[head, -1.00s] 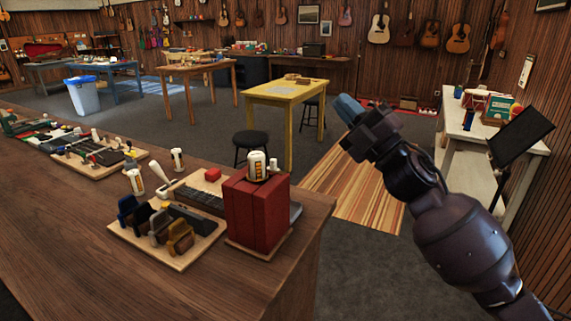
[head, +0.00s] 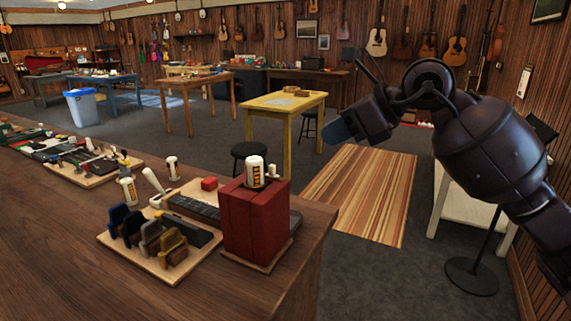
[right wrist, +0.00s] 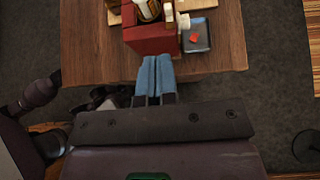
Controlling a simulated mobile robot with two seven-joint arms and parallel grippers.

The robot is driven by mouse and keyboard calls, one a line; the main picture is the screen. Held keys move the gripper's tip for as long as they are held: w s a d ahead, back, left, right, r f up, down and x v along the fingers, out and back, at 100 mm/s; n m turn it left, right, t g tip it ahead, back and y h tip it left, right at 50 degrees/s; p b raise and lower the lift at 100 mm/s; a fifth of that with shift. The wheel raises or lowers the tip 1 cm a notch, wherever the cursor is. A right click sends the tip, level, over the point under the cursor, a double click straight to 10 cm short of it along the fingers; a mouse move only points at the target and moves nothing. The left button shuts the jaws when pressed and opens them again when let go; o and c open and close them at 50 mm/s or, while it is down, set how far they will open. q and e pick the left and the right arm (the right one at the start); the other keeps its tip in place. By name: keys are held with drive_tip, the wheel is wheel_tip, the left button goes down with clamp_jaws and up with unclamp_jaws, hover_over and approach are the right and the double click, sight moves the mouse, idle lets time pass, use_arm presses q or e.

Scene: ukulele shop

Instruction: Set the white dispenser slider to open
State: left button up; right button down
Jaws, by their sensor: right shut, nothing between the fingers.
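A red block-like box (head: 254,222) stands at the right end of the wooden counter. A white cylinder with an orange-and-dark label (head: 255,172) sits on its top, with a small white piece (head: 273,172) beside it. The small white piece also shows in the right wrist view (right wrist: 184,21), at the box's right edge. I cannot tell which white part is the slider or how it is set. My right gripper (head: 336,129) is shut and empty, to the right of the box and apart from it. Its blue fingers (right wrist: 156,77) point toward the box in the right wrist view.
A yellow table (head: 270,103) and black stool (head: 249,152) stand beyond.

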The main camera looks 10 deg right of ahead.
sight(275, 171)
drive_tip(key=shift+g+h, duration=0.3)
drive_tip(key=shift+h, duration=0.4)
drive_tip(key=x, duration=0.3)
drive_tip(key=d+f+x, duration=0.1)
drive_tip(key=x, duration=0.2)
drive_tip(key=b+x, duration=0.1)
drive_tip(key=x, duration=0.3)
drive_tip(key=shift+d+f, duration=0.25)
drive_tip(key=shift+f, duration=0.1)
drive_tip(key=shift+w+a, duration=0.7)
drive_tip(key=shift+a, duration=0.25)
drive_tip(key=shift+w+a, duration=0.45)
drive_tip(key=shift+a, duration=0.2)
